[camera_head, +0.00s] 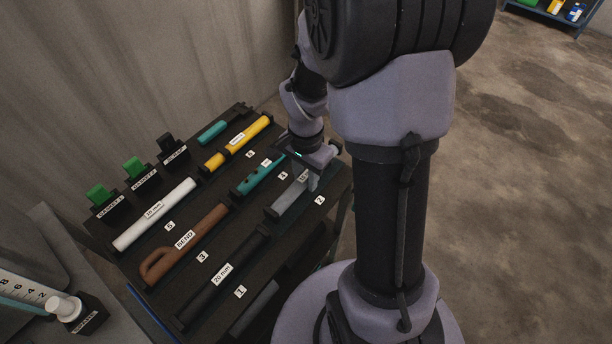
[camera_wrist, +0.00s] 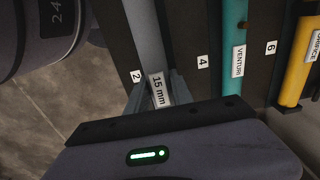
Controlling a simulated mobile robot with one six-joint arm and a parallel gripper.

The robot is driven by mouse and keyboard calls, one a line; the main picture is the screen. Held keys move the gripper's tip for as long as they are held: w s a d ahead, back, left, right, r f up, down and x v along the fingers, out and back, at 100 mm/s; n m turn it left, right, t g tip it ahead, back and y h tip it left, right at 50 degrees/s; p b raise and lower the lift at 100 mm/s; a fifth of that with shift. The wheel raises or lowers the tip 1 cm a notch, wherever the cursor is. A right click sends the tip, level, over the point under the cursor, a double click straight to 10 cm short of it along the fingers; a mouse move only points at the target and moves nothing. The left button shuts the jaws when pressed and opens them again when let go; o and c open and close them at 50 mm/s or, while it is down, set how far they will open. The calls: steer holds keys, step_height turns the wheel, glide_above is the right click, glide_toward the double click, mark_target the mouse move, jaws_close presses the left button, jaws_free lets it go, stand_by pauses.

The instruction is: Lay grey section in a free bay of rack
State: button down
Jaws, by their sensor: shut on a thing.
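The grey section (camera_head: 290,195), labelled 15 mm, lines up with the bay marked 2 on the dark rack (camera_head: 222,222). In the wrist view the grey section (camera_wrist: 147,35) runs away from my gripper (camera_wrist: 157,98), with a finger on each side of it by its label. In the head view my gripper (camera_head: 313,178) is over the section's far end and partly hides it. My gripper is shut on the grey section. I cannot tell whether the section rests on the rack or hangs just above it.
The neighbouring bays hold a black 20 mm section (camera_head: 222,277), a brown bend (camera_head: 187,243), a teal venturi (camera_head: 259,176), a white section (camera_head: 155,215) and a yellow section (camera_head: 238,143). Green-topped holders (camera_head: 135,167) stand along the rack's back left. A side table (camera_head: 100,285) stands at left.

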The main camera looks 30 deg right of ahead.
mark_target(306, 191)
steer(key=shift+r, duration=0.3)
steer(key=shift+f, duration=0.15)
steer(key=shift+s+f+b, duration=0.1)
steer(key=shift+f+b, duration=1.3)
steer(key=shift+f, duration=0.2)
steer(key=shift+f+b, duration=0.15)
steer(key=shift+b, duration=0.25)
stand_by(1.4)
stand_by(0.3)
stand_by(0.3)
